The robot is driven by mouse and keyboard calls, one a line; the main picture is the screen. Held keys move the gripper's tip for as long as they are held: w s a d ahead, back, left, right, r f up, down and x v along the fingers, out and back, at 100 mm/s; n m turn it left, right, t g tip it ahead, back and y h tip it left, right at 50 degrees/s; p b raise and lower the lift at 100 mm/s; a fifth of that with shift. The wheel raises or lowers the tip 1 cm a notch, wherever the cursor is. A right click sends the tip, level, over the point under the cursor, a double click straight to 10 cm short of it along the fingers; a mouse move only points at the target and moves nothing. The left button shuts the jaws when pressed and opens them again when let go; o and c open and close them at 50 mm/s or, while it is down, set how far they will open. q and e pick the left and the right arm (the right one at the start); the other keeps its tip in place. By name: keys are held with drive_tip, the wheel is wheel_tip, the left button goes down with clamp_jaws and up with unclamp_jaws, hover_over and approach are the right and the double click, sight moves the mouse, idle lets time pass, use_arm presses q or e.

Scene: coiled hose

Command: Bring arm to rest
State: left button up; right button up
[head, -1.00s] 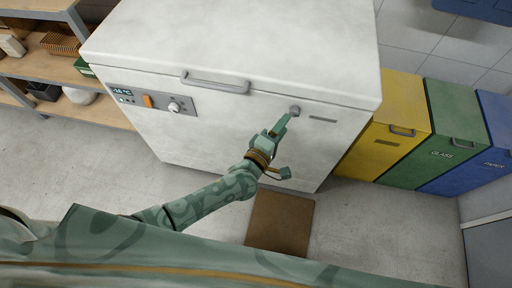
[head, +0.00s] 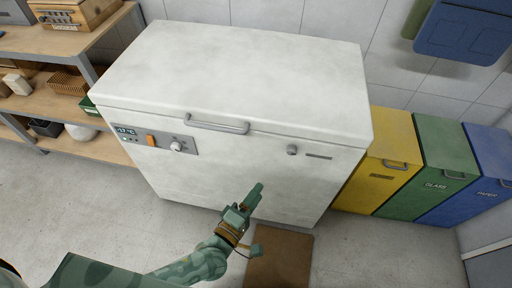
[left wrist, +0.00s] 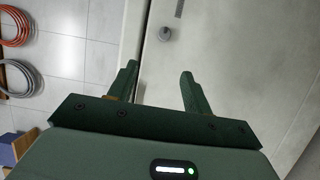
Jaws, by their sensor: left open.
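My left gripper (head: 257,190) is in front of the lower front of a white chest freezer (head: 240,70) in the head view, apart from it. Its two green fingers (left wrist: 160,85) are spread in the left wrist view with nothing between them. The freezer lid is closed, with a grey handle (head: 217,123) on its front edge. A round grey knob or lock (head: 292,150) is on the front right, and it also shows in the left wrist view (left wrist: 165,34). A panel (head: 155,140) with a display, an orange switch and a dial is on the front left. My right gripper is not in view.
Yellow (head: 385,160), green (head: 440,165) and blue bins (head: 485,175) stand to the right. A shelf unit (head: 60,75) is at the left. A brown mat (head: 280,258) lies on the floor before the freezer. Coiled hoses, red (left wrist: 14,28) and grey (left wrist: 16,78), hang on the wall.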

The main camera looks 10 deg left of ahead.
use_arm(q)
drive_tip(key=s+a+f+m+g+y, duration=0.1)
drive_tip(key=s+a+f+m+g, duration=0.3)
drive_tip(key=f, duration=0.4)
drive_tip(key=s+a+f+m+g+y, duration=0.1)
drive_tip(key=s+a+f+m+g, duration=0.2)
drive_tip(key=s+f+m, duration=0.4)
drive_tip(key=s+a+f+m+g+y, duration=0.25)
drive_tip(key=a+f+m, duration=0.2)
drive_tip(key=f, duration=0.45)
drive_tip(key=s+a+f+g, duration=0.2)
drive_tip(key=s, duration=0.6)
drive_tip(key=s+a+f+m+g+y, duration=0.1)
drive_tip(key=s+a+f+g, duration=0.1)
drive_tip(key=s, duration=0.7)
drive_tip(key=s+a+f+g+y, duration=0.1)
drive_tip(key=s+a+f+g, duration=0.1)
drive_tip(key=s, duration=0.7)
drive_tip(key=shift+s+f+m+g+p, duration=0.2)
drive_tip(key=shift+f+m+g+p, duration=0.15)
drive_tip(key=shift+f+g, duration=0.2)
